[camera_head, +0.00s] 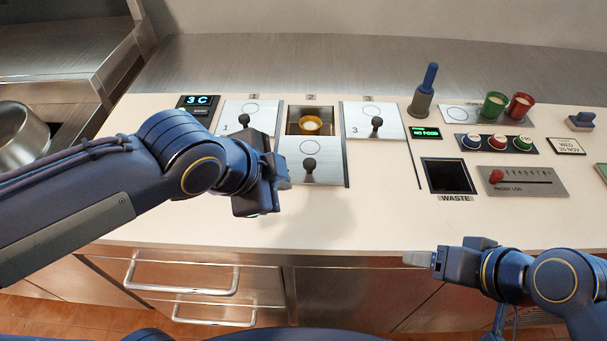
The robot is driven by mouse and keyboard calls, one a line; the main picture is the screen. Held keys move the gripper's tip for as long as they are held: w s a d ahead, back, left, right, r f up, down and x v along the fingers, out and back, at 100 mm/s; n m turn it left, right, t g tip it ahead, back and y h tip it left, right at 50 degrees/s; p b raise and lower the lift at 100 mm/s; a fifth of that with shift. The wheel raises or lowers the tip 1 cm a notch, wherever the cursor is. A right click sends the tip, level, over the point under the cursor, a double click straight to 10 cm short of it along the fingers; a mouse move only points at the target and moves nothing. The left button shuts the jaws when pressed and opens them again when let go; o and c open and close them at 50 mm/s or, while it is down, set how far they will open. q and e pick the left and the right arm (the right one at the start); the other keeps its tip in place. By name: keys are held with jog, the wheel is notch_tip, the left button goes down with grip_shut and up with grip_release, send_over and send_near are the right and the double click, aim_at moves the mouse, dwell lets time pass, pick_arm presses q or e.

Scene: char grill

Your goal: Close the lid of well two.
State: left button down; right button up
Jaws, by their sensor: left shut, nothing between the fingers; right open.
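Well two (310,114), under the label 2, is uncovered at the back and shows a yellow-rimmed cup with pale contents inside. Its metal lid (325,174) is slid toward the front edge, with a dark round knob (309,165) standing on it. My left gripper (284,172) is shut and empty, just left of this lid and its knob; I cannot tell whether it touches the lid. My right gripper (418,258) is open and empty at the counter's front edge, to the right and well away from the lid.
Wells one (262,112) and three (360,125) are covered by lids with knobs. A dark waste opening (448,175), a probe slider panel (522,181), coloured buttons (498,142) and green and red cups (494,105) are at right. The counter's front middle is clear.

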pick_arm(q)
jog(key=b+x, duration=0.1)
jog(key=x, duration=0.8)
jog(key=shift+f+b, duration=0.35)
jog(key=w+p, duration=0.1)
jog(key=w, duration=0.2)
jog(key=shift+w+d+r, duration=0.1)
jog(key=shift+w, duration=0.6)
jog(key=p, duration=0.5)
send_over(305, 137)
jog(key=shift+s, duration=0.3)
jog(key=shift+w, duration=0.2)
